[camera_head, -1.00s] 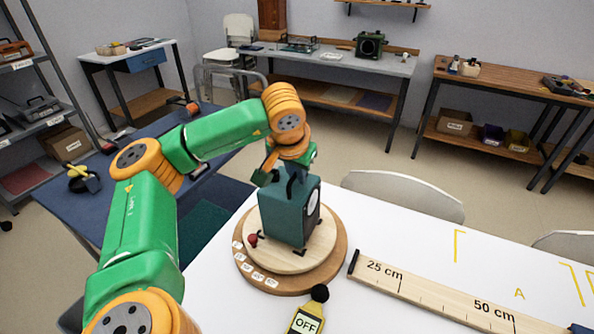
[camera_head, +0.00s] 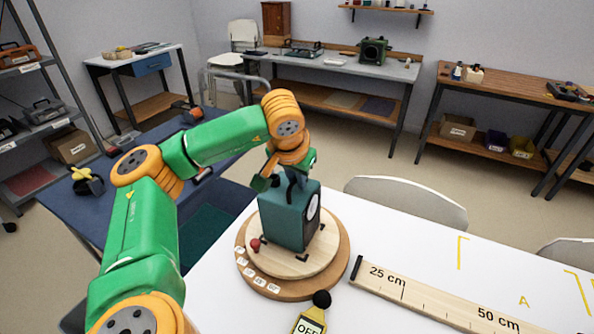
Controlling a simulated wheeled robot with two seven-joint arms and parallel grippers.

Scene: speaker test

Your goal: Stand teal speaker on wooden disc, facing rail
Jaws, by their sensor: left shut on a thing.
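The teal speaker (camera_head: 283,222) stands upright on the round wooden disc (camera_head: 316,262), which lies on a wider brown base with small white labels. Its front, with a pale round cone (camera_head: 312,206), is turned to the right, toward the side where the wooden rail (camera_head: 420,296) marked 25 cm and 50 cm lies. My left gripper (camera_head: 296,176) is above the speaker, shut on its top handle; the fingertips are partly hidden. Whether the speaker's underside fully touches the disc is hard to tell. My right gripper is out of view.
A red knob (camera_head: 255,244) sits at the disc's left edge. A yellow meter reading OFF (camera_head: 312,318) lies in front of the disc. Chairs (camera_head: 410,200) stand behind the white table (camera_head: 400,245).

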